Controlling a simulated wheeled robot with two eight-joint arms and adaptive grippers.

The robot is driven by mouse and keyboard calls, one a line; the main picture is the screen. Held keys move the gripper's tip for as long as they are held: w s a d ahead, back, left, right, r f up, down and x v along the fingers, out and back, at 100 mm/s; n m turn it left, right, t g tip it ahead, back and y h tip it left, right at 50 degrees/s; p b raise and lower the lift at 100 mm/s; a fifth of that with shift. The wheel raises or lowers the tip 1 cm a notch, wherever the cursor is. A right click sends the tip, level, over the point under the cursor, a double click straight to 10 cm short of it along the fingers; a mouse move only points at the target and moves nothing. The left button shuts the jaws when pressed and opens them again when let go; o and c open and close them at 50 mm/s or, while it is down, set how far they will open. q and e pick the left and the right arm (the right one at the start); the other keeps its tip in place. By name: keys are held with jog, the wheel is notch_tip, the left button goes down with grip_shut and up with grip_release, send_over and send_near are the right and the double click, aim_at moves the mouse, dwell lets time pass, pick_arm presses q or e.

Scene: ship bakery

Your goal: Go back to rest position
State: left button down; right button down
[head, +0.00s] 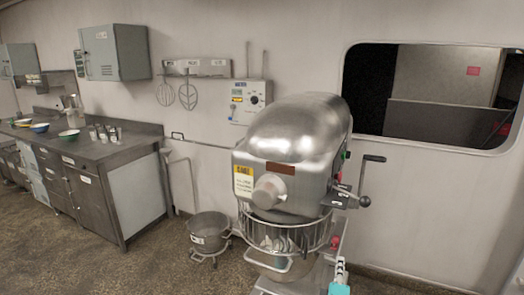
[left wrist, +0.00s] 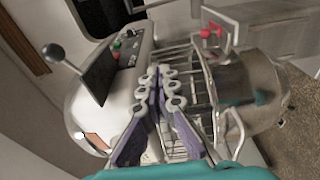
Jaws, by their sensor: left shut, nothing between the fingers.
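My left gripper (head: 340,266) shows at the bottom edge of the head view, in front of the big metal mixer (head: 300,135) and to the right of its wire guard (head: 283,236). In the left wrist view, the fingers of my left gripper (left wrist: 163,78) are together, with nothing between them. They point toward the mixer's wire guard (left wrist: 180,60). Whether the fingertips touch the guard I cannot tell. My right gripper shows in neither view.
The mixer's lever (head: 365,180) sticks out on its right side; its ball end also shows in the left wrist view (left wrist: 54,52). A metal bowl (head: 209,230) stands on the floor left of the mixer. A counter (head: 135,142) with bowls runs along the left wall.

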pick_arm(q)
jog(key=s+a+r+m+g+h, duration=0.3)
jog(key=a+r+m, duration=0.7)
jog(key=a, duration=0.2)
jog(key=s+a+f+m+g+y, duration=0.1)
jog(key=s+a+f+g+y, duration=0.1)
jog(key=s+a+f, duration=0.3)
jog(key=s+a+f+m+g+y, duration=0.2)
jog(key=s+a+f, duration=0.3)
jog(key=s+a, duration=0.5)
jog(key=s+a+f+m+g+y, duration=0.1)
jog(key=s+a+f+g+y, duration=0.2)
jog(key=s+a, duration=0.4)
jog(key=a+f+y, duration=0.1)
jog(key=a+f, duration=0.1)
jog(key=a, duration=0.4)
jog(key=shift+s+a+f+y, duration=0.15)
jog(key=shift+s+a+y, duration=0.1)
jog(key=shift+s+y, duration=0.05)
